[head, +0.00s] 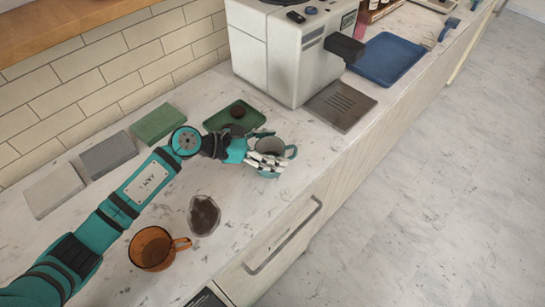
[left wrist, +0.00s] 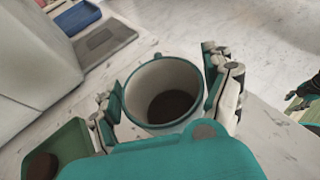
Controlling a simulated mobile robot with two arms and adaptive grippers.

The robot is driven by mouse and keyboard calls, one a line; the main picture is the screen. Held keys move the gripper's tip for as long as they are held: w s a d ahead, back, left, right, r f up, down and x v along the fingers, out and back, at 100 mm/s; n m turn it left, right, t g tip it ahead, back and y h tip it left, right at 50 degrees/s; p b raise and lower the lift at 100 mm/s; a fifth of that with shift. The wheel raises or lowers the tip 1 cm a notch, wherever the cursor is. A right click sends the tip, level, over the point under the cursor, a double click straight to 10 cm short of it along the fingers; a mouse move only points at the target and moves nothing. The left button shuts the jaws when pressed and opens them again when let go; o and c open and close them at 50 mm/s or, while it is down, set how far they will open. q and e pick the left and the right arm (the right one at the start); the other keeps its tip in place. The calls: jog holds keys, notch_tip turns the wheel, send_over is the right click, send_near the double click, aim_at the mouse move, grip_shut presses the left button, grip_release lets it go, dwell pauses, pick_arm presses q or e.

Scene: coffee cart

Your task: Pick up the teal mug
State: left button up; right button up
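The teal mug (head: 290,151) stands near the counter's front edge, with its pale inside and a dark bottom showing in the left wrist view (left wrist: 165,92). My left gripper (head: 268,160) is at the mug, reaching over it from the left. In the left wrist view its fingers (left wrist: 168,92) lie on either side of the mug, very close to its wall. Whether both fingers press on it cannot be told. Part of what looks like my right gripper (left wrist: 305,90) shows at the right edge of the left wrist view; its fingers are unclear.
A green tray (head: 217,121) with a dark round item (head: 237,112) lies behind the mug. A white machine (head: 285,60) and a grey drip plate (head: 340,105) stand beyond. An orange mug (head: 151,249) and a brown-filled dish (head: 204,215) sit nearer, below my left arm.

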pick_arm(q)
jog(key=c, duration=1)
jog(key=shift+r, duration=0.1)
jog(key=shift+c, duration=0.2)
jog(key=shift+r, duration=0.4)
notch_tip(320, 180, up, 2)
jog(key=shift+w+r+b, duration=0.1)
jog(key=shift+b, duration=0.6)
jog(key=s+a+r+b, duration=0.1)
jog(key=s+a+b, duration=0.1)
jog(key=s, duration=0.5)
jog(key=s+a+r+b, duration=0.1)
jog(key=s+a, duration=0.2)
jog(key=s, duration=0.5)
jog(key=shift+s+b, duration=0.2)
jog(key=shift+b, duration=0.2)
